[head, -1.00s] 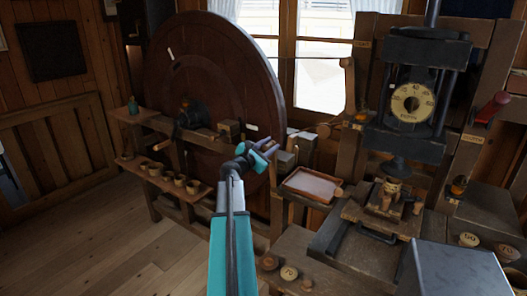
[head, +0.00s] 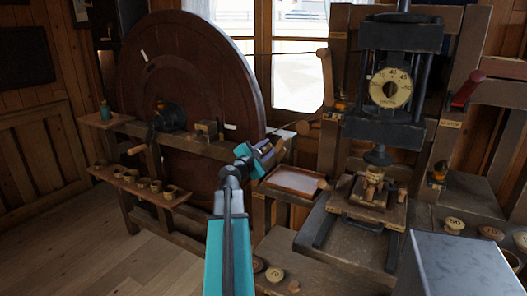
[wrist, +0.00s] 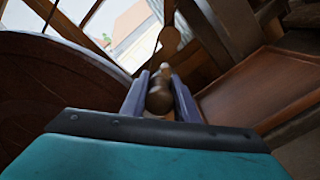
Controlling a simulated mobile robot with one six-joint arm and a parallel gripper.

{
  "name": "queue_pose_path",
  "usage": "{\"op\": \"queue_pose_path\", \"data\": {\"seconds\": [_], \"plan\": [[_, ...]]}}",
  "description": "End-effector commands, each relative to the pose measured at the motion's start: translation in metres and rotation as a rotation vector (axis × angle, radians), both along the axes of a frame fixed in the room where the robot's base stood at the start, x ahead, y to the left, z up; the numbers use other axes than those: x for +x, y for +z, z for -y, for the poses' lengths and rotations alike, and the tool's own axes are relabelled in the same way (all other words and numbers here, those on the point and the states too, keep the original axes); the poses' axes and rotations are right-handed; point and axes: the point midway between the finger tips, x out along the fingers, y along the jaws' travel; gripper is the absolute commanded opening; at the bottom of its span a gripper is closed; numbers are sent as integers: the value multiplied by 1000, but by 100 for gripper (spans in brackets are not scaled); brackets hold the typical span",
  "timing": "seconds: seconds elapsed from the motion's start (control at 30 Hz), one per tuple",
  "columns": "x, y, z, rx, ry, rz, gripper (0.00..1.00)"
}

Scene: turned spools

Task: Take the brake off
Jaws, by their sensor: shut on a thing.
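My gripper (head: 270,148) is beside the right edge of the big dark wooden wheel (head: 190,75). In the wrist view, its two grey-violet fingers (wrist: 160,90) are shut on a rounded brown wooden handle (wrist: 159,98). I cannot tell for certain from the frames whether this handle is the brake lever; my fingers hide part of it. Just beyond the fingertips is a lighter wooden knob (wrist: 167,62). A paddle-shaped wooden lever (head: 325,75) stands upright farther right, apart from my gripper.
A shallow wooden tray (head: 292,193) lies right of my gripper. A press with a dial (head: 390,88) and a red-handled lever (head: 467,90) stand at the right. Small cups line a shelf (head: 125,186) at the left. The floor (head: 70,235) at front left is clear.

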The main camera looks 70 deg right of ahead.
Motion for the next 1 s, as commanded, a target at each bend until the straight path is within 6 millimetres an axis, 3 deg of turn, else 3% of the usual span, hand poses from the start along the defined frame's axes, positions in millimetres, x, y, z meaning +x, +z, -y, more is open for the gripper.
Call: {"op": "queue_pose_path", "data": {"seconds": [0.4,0.43,0.53,1.0], "plan": [[3,0,0,-1,3,2,0],[4,0,0,-1,3,2,29],[6,0,-1,0,5,2,46],[13,-1,-9,0,15,2,46]]}}
